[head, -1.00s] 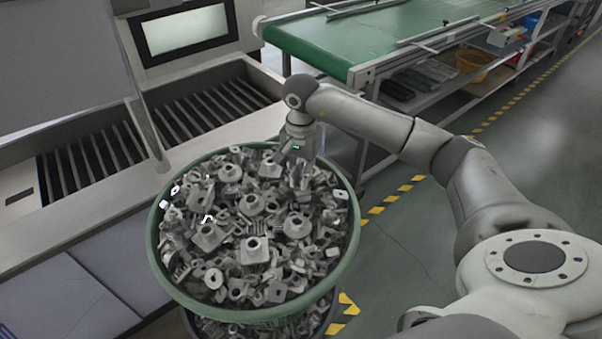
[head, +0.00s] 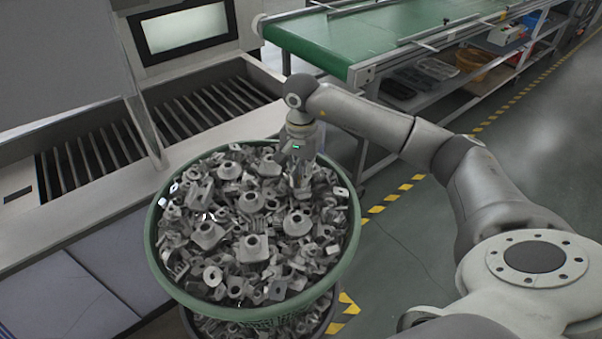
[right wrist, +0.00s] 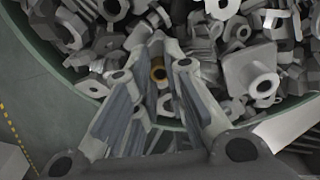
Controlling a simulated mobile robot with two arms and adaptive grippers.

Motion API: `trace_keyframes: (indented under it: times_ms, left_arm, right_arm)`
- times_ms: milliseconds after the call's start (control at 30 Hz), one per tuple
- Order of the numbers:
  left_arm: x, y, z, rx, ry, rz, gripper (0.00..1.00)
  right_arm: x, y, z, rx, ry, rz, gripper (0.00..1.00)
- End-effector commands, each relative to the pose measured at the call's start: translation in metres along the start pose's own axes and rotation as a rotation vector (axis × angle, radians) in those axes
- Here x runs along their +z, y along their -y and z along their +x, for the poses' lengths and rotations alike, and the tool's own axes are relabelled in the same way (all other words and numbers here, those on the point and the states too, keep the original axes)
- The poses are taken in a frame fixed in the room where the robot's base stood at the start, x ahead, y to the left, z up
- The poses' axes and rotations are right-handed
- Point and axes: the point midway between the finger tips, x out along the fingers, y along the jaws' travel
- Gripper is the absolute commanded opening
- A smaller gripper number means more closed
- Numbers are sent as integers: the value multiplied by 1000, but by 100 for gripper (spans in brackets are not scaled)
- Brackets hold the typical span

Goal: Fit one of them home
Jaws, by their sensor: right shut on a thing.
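A green round basket (head: 152,262) is heaped with grey metal parts (head: 254,249), blocks and flanged rings with holes. My right gripper (head: 301,180) reaches down into the heap near the basket's far right side. The right wrist view shows its fingers (right wrist: 165,60) shut among the parts, past the green rim (right wrist: 72,88). A grey part with a brownish ringed hole (right wrist: 158,73) shows between the fingertips. How much of it they hold is hidden by the crowded parts. My left gripper is not in view.
The tank (head: 100,215) with slatted openings (head: 195,110) and a raised grey lid (head: 60,60) stands left of the basket. A dark bin (head: 200,325) is under the basket. A green conveyor (head: 360,40) runs behind. Floor is free at right, beyond yellow tape.

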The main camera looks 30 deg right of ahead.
Motion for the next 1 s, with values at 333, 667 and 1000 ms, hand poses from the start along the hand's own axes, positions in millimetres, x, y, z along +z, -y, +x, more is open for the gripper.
trace_keyframes:
  times_ms: [333, 667, 1000]
  left_arm:
    - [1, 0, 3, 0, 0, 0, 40]
    - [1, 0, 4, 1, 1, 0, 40]
    - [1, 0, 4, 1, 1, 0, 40]
  right_arm:
    - [1, 0, 2, 3, 1, -1, 0]
    - [1, -1, 3, 4, 2, -1, 0]
    - [1, -1, 4, 5, 3, -2, 14]
